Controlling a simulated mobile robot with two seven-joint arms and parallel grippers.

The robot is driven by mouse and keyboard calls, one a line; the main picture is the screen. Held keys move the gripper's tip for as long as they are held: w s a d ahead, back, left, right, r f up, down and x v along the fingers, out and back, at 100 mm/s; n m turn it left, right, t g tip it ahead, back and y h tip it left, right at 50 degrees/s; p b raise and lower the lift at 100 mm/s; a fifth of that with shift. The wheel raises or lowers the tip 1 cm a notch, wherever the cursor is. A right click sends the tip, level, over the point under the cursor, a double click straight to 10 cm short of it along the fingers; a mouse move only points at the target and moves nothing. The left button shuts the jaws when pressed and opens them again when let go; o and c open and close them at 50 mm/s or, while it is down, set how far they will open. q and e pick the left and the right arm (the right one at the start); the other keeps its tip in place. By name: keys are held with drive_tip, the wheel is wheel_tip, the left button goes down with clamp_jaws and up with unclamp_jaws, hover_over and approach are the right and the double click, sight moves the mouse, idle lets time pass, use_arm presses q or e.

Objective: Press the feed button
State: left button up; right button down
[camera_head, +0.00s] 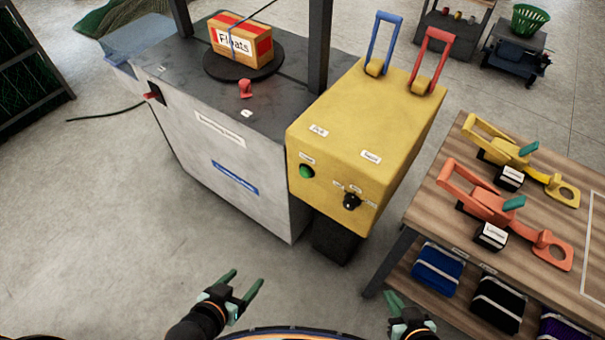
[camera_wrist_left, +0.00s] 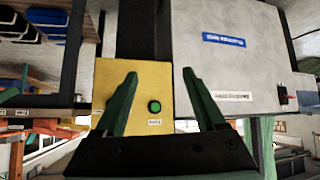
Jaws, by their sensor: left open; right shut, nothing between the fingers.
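A green round button (camera_head: 307,171) sits on the front face of a yellow control box (camera_head: 350,120), under a small white label too small to read surely. In the left wrist view the green button (camera_wrist_left: 154,107) shows between my open fingers, beyond their tips. My left gripper (camera_head: 243,284) is open and empty, low in the head view and well apart from the box. My right gripper (camera_head: 405,300) is shut and empty at the bottom edge, partly cut off. A black rotary knob (camera_head: 351,202) is right of the button on the same face.
A blue lever (camera_head: 384,42) and a red lever (camera_head: 432,58) stand on the box. The grey machine (camera_head: 225,150) to its left carries a Floats carton (camera_head: 241,41) on a black turntable. A wooden table (camera_head: 440,227) with yellow and red tools is at right. Floor before the box is clear.

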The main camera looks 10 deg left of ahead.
use_arm(q)
drive_tip(key=shift+c, duration=0.3)
clamp_jaws()
idle(1.3)
